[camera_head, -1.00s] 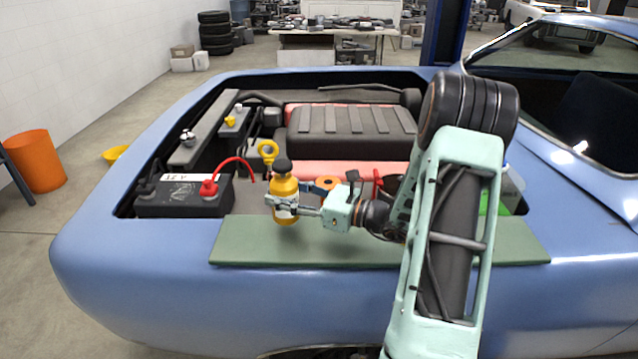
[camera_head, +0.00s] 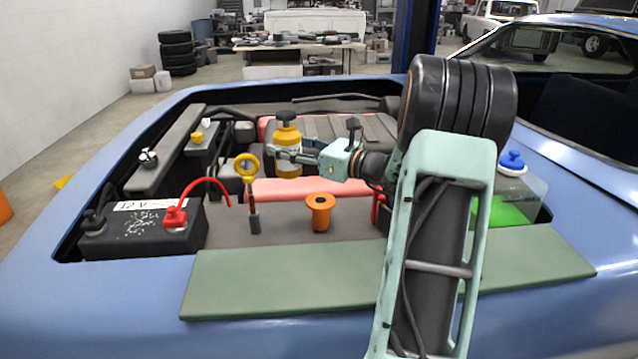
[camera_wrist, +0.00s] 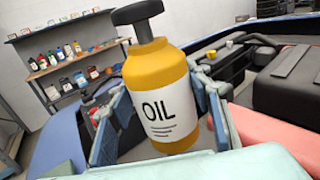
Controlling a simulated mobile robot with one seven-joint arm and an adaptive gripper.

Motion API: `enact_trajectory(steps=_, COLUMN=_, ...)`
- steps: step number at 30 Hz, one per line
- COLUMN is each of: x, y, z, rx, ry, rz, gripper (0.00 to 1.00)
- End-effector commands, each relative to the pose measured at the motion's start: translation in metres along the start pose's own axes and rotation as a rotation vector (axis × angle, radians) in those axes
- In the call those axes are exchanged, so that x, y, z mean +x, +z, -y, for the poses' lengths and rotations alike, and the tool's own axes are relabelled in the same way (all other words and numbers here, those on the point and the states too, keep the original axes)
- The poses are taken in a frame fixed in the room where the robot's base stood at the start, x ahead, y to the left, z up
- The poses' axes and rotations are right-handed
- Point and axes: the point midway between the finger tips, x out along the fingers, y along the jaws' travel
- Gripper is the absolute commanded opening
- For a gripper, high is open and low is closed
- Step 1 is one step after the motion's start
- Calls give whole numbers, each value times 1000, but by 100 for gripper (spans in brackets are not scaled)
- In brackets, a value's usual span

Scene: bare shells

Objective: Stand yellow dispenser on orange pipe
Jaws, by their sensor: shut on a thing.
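The yellow dispenser (camera_head: 288,153) has a black pump top and a white label. My gripper (camera_head: 285,152) is shut on its body and holds it upright, raised over the engine bay. In the wrist view the dispenser (camera_wrist: 158,90) stands between the fingers, its label reading OIL. The orange pipe (camera_head: 320,212) is a short upright piece with a wide flanged rim and a dark hole in its top. In the head view it stands lower and a little right of the dispenser, apart from it. I cannot see the pipe in the wrist view.
A battery (camera_head: 150,228) with a red cable stands left in the bay. A yellow ring-handled dipstick (camera_head: 247,168) stands left of the pipe. A green mat (camera_head: 270,283) covers the front fender edge. A reservoir with a blue cap (camera_head: 513,162) is on the right.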

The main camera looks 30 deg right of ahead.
Motion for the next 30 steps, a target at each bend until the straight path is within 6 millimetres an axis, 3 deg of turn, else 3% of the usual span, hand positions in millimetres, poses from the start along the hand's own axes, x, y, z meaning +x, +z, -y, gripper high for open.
enact_trajectory(steps=5, x=-22, y=-20, z=39, rx=0, ry=-2, rz=3, gripper=6)
enact_trajectory(steps=12, x=-38, y=-60, z=65, rx=1, ry=2, rz=3, gripper=6)
enact_trajectory(steps=20, x=-44, y=-72, z=75, rx=-2, ry=2, rz=3, gripper=6)
enact_trajectory(steps=27, x=-46, y=-105, z=78, rx=1, ry=4, rz=3, gripper=6)
enact_trajectory(steps=30, x=-46, y=-108, z=78, rx=-2, ry=3, rz=4, gripper=6)
